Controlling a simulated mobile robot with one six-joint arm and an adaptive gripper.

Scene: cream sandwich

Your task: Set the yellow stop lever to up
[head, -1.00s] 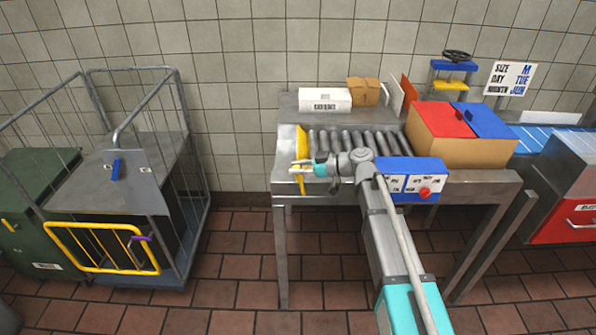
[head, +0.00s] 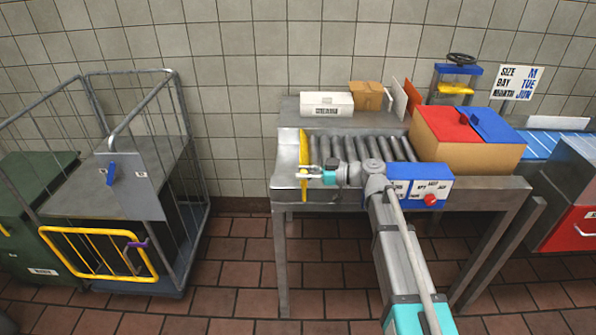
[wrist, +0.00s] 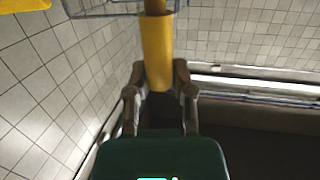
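The yellow stop lever (head: 304,148) stands at the left end of the roller conveyor, showing as a narrow, nearly upright yellow strip. My gripper (head: 307,173) is at its lower part, reaching in from the right. In the wrist view a yellow cylindrical bar (wrist: 157,45) of the lever runs down between the two fingers of my gripper (wrist: 159,80). The fingers lie close against both sides of the bar and look shut on it. The lever's pivot is hidden.
Rollers (head: 350,146) lie behind my arm. A cardboard box (head: 465,155) with red and blue flaps stands at the right end. A white box (head: 326,104) sits on the back shelf. A wire cage cart (head: 110,250) stands left, with clear floor between.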

